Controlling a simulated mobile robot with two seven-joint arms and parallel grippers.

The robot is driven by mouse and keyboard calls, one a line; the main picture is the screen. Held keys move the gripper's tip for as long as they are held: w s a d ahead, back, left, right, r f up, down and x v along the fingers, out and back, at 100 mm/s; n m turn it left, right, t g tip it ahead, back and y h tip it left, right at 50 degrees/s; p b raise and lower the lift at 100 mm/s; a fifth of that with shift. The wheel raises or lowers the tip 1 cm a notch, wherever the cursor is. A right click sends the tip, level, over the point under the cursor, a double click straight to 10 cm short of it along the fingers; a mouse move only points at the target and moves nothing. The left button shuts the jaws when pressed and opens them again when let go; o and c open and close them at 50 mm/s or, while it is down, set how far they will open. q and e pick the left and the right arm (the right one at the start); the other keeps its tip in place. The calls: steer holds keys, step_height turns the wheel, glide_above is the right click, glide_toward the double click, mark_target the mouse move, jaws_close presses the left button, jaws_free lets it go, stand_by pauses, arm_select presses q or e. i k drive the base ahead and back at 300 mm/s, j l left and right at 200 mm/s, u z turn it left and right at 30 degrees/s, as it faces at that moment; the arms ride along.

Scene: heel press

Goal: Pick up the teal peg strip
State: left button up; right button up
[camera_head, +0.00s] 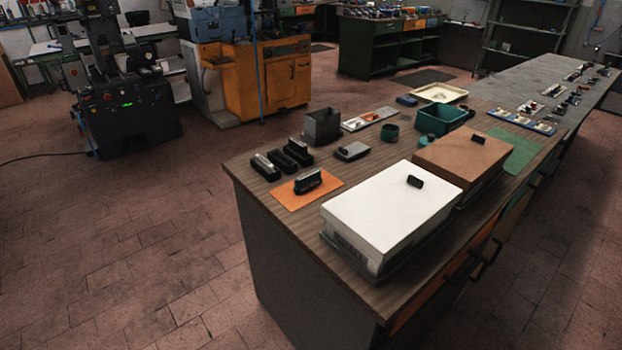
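I cannot make out a teal peg strip for certain in the head view. A pale strip (353,124) with an orange part lies behind the cup. A pale tray strip with blue edges (497,113) lies to the right of the teal box. Neither of my grippers is in view.
A wooden bench (262,207) runs from the front toward the back right. A white lidded box (385,215) and a brown lidded box (455,158) fill its near right side. An orange mat (285,196) holds a black block. Open floor (130,240) lies left.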

mark_target(310, 180)
steer(key=i+j+z, duration=0.2)
steer(key=j, duration=0.2)
steer(key=j+z, duration=0.2)
steer(key=j, duration=0.2)
steer(key=i+j+z, duration=0.5)
steer(key=j, duration=0.55)
steer(key=i+j+z, duration=0.1)
steer(key=j+z, duration=0.35)
steer(key=j, duration=0.6)
steer(key=j+z, duration=0.5)
steer(key=j, duration=0.7)
